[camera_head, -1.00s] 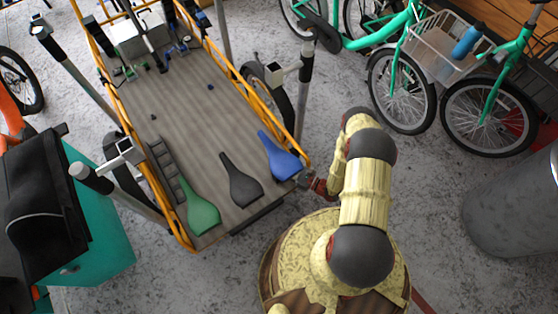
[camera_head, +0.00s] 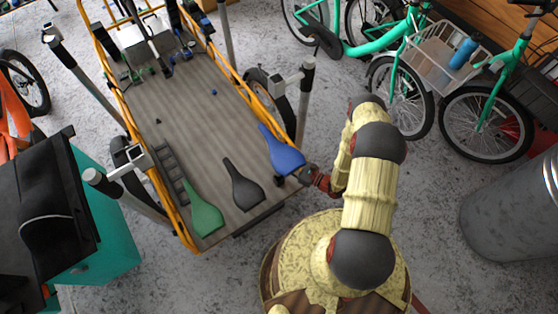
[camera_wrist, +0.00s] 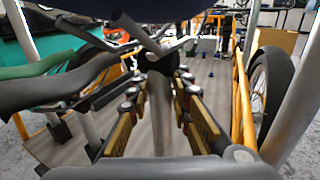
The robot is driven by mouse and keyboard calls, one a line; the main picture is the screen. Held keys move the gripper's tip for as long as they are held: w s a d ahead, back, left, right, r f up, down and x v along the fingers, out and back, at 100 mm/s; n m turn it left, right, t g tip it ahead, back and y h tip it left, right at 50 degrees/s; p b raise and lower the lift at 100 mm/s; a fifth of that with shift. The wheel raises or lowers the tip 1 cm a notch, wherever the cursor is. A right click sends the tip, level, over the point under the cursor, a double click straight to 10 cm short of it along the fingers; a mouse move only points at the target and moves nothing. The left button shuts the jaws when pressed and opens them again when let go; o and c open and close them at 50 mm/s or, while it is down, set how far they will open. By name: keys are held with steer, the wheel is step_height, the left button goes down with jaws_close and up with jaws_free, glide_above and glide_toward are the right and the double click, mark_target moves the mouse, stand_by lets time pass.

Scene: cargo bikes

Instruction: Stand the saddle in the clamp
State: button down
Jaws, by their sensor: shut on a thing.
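A blue saddle (camera_head: 282,153) is at the front right corner of the wooden cargo bed in the head view. My gripper (camera_head: 305,175) is at its near right end. In the wrist view my gripper (camera_wrist: 160,85) is shut on the blue saddle's post, with the saddle's dark blue underside (camera_wrist: 85,32) above it. A black saddle (camera_head: 243,187) and a green saddle (camera_head: 205,215) stand to its left. Grey stands with pale blocks, one at right (camera_head: 288,82) and one at left (camera_head: 128,157), flank the bed. I cannot tell which part is the clamp.
The cargo bed (camera_head: 200,125) has orange side rails (camera_head: 243,70) and mostly clear middle boards. A black rack (camera_head: 170,170) lies along its left side. Green bikes (camera_head: 400,60) stand at back right, a grey bin (camera_head: 510,210) at right, a teal box (camera_head: 105,255) at left.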

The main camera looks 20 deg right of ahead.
mark_target(279, 149)
steer(key=shift+r+p, duration=2.95)
steer(key=shift+r, duration=1.7)
